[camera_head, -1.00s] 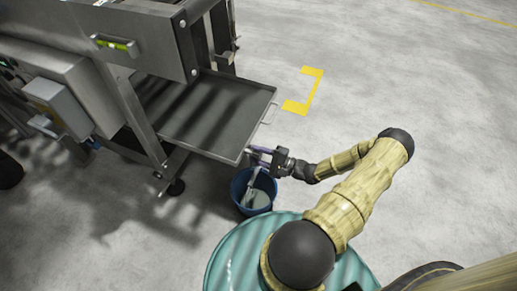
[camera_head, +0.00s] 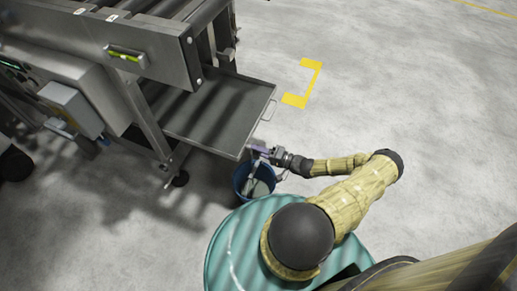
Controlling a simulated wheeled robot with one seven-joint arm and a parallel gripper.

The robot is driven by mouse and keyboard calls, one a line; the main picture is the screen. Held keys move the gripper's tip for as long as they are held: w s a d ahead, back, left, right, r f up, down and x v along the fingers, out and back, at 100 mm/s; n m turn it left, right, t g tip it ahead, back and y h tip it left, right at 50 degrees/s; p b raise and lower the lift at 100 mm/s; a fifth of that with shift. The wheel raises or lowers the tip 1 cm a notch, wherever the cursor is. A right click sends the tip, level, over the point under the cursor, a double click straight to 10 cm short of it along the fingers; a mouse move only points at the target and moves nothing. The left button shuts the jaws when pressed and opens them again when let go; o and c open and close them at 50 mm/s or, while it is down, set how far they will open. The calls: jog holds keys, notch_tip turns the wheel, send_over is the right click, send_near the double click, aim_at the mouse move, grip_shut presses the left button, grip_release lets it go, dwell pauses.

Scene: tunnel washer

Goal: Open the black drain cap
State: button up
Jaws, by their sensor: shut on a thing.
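My gripper (camera_head: 262,150), with purplish fingers, is at the near right corner of the shallow metal drip tray (camera_head: 228,143), just above the blue bucket (camera_head: 242,180). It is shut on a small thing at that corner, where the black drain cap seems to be. The cap itself is too small and too covered by the fingers to make out. A pale grey pipe-like shape shows in the bucket's mouth, below the gripper.
The steel washer frame (camera_head: 150,110) with rollers stands at the left. A teal drum top (camera_head: 222,245) is close below my arm. A yellow floor marking (camera_head: 312,78) lies right of the tray on open concrete floor.

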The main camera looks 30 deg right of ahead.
jog(key=shift+f, duration=0.1)
jog(key=o, duration=1)
jog(key=p+v, duration=0.1)
jog(key=v, duration=1.6)
jog(key=shift+s, duration=0.2)
jog(key=shift+d, duration=0.1)
